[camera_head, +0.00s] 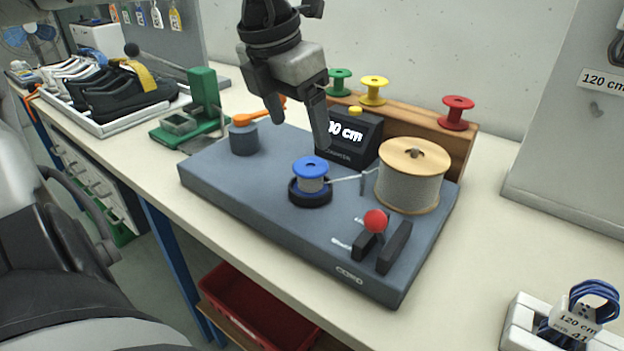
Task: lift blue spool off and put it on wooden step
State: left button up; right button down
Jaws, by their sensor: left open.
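The blue spool (311,173) sits upright in a black round holder (309,194) on the grey winding machine. A light cord runs from it to the large cord reel (409,178) on the right. The wooden step (459,148) stands behind the machine and bears a green spool (340,80), a yellow spool (374,89) and a red spool (457,112). My left gripper (303,130) is open and empty, above and behind the blue spool, with its fingers pointing down. My right gripper is not in view.
The counter box (352,138) stands behind the blue spool. A red-knobbed lever (375,222) is at the machine's front right. An orange-handled crank (244,135) and green press (203,95) are left. A cord bundle (590,304) lies front right.

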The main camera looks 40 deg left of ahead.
aim_at(310, 166)
pick_arm(q)
jog(key=x, duration=0.5)
jog(key=shift+w+x, duration=0.2)
jog(key=shift+x, duration=2.45)
jog(key=shift+a+r, duration=0.1)
jog(key=shift+a, duration=0.1)
jog(key=c, duration=1.2)
